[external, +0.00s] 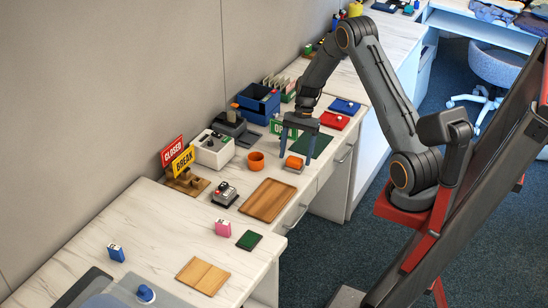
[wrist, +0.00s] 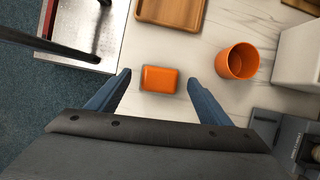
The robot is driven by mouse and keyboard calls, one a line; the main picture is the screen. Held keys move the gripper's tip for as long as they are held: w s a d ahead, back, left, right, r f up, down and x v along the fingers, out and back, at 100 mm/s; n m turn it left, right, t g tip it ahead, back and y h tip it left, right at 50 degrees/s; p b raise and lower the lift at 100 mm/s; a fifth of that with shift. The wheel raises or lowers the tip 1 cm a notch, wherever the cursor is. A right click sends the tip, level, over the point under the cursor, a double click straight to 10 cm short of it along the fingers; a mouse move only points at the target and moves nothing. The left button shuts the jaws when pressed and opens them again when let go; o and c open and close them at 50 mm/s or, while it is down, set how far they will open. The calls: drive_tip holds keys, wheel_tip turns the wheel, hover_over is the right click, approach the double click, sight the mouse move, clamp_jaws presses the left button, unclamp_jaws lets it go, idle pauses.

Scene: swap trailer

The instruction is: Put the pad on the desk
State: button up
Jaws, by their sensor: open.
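A small orange block with rounded corners (external: 294,162) lies on the pale counter (external: 330,168). It looks like a pad, but I cannot tell for sure that it is the task's pad. It also shows in the wrist view (wrist: 160,79). My gripper (external: 296,158) points down over it with its two blue fingers apart. In the wrist view a finger stands on each side of the block, with a clear gap on both sides. The jaws are open and hold nothing. A flat red pad (external: 334,120) and a blue one (external: 344,106) lie farther back.
An orange cup (external: 256,161) stands close to the left of the block. A wooden tray (external: 268,200) lies in front. A dark green mat (external: 311,145) lies behind. A white box (external: 213,149) and signs stand near the wall. The front-left desk (external: 170,230) has bare room.

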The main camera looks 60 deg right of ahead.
drive_tip(key=b+v, duration=0.2)
drive_tip(key=v, duration=0.6)
drive_tip(key=s+a+r+n+h, duration=0.1)
drive_tip(key=s+a+r+n, duration=0.2)
drive_tip(key=a, duration=0.5)
drive_tip(key=s+a+n+h, duration=0.1)
drive_tip(key=s+a+n, duration=0.6)
drive_tip(key=a, duration=0.2)
drive_tip(key=s+a+n+t+h, duration=0.1)
drive_tip(key=s+a+n+h, duration=0.1)
drive_tip(key=s+a+n, duration=0.5)
drive_tip(key=a, duration=0.3)
drive_tip(key=shift+a+r+h, duration=0.3)
